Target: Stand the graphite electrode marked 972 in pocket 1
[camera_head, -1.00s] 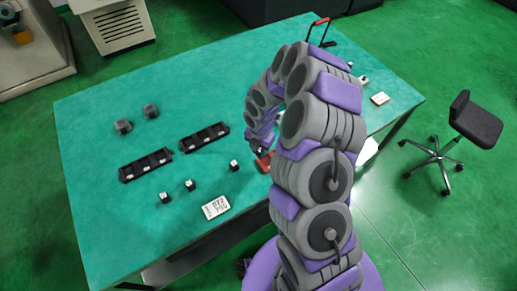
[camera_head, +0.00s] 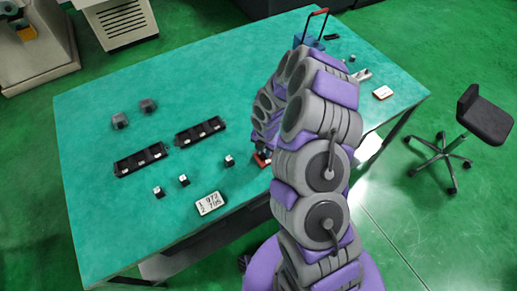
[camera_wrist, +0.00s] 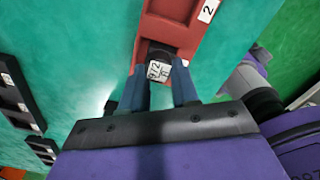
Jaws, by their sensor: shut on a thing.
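The graphite electrode (camera_wrist: 159,72) is a small dark piece with a white label reading 972. In the wrist view it sits between the two blue-grey fingers of my gripper (camera_wrist: 163,88), which is shut on it. It overlaps the near end of a red block (camera_wrist: 175,37) with a white tag "2" at its far end. I cannot tell whether the electrode is inside a pocket or above the block. No tag "1" shows. In the head view only a bit of the red block (camera_head: 262,158) shows beside my arm, which hides my gripper.
Black racks (camera_head: 141,161) and (camera_head: 200,131), several small labelled pieces (camera_head: 184,180) and a written card (camera_head: 210,203) lie on the green table (camera_head: 95,210). Two grey blocks (camera_head: 120,120) and (camera_head: 148,105) stand behind. A blue item with a red handle (camera_head: 311,42) is at the far corner.

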